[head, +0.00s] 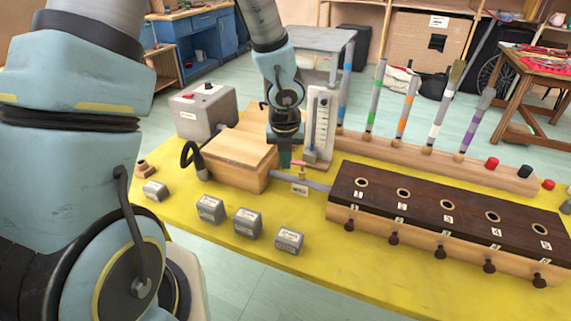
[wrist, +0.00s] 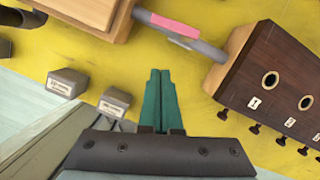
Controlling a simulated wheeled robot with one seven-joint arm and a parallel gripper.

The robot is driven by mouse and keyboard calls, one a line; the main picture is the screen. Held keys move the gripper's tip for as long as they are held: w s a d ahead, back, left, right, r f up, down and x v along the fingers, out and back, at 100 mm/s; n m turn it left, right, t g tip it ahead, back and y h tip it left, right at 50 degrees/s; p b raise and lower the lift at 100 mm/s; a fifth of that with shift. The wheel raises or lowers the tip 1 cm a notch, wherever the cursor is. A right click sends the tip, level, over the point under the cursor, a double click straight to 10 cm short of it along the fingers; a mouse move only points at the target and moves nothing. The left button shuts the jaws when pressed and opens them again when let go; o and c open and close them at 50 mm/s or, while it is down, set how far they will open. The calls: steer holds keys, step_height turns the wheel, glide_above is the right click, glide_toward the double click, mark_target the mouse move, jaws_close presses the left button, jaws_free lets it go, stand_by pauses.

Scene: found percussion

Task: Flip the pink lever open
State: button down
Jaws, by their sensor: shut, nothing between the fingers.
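The pink lever (wrist: 174,24) sits on a grey pipe (wrist: 205,46) between a light wooden box and the dark-topped box. In the wrist view it lies roughly along the pipe. In the head view the lever (head: 299,164) is small and partly hidden near my gripper, and the pipe (head: 315,184) shows a label below it. My gripper (head: 285,160) points down beside the light wooden box. Its green fingers (wrist: 160,76) are together and empty. In the wrist view the fingertips are below and slightly left of the lever, apart from it.
The light wooden box (head: 232,158) is left of the lever. The dark-topped box (head: 450,215) with numbered holes and knobs is right. A white upright gauge (head: 320,120) stands close behind my gripper. Several grey weights (head: 247,222) sit in front on the yellow tabletop (head: 335,265).

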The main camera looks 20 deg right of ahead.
steer(key=p+v, duration=0.1)
steer(key=v, duration=0.5)
steer(key=shift+a+p, duration=0.2)
steer(key=shift+p, duration=0.2)
